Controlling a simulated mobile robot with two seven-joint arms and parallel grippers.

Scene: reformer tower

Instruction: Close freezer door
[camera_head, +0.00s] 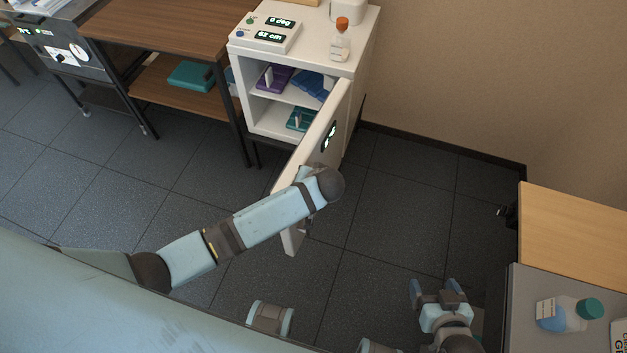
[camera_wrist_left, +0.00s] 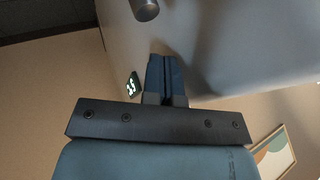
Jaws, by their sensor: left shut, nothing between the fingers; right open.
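The white freezer (camera_head: 290,60) stands at the top centre with its door (camera_head: 333,110) swung wide open toward me. Shelves inside show. My left arm reaches across the lower part of the door and hides some of it; the left gripper is hidden in the head view. In the left wrist view my left gripper (camera_wrist_left: 165,80) is shut and empty, with its fingertips close to the pale door surface (camera_wrist_left: 220,50); I cannot tell whether they touch. A round grey handle (camera_wrist_left: 145,10) shows above. My right gripper (camera_head: 438,288) is open and empty at the lower right, away from the door.
Purple, blue and teal items lie on the freezer shelves. A bottle with an orange cap (camera_head: 341,40) and a control box (camera_head: 268,32) stand on top. A wooden shelf table (camera_head: 165,30) is to the left, a grey counter (camera_head: 530,320) at right. The floor around the door is clear.

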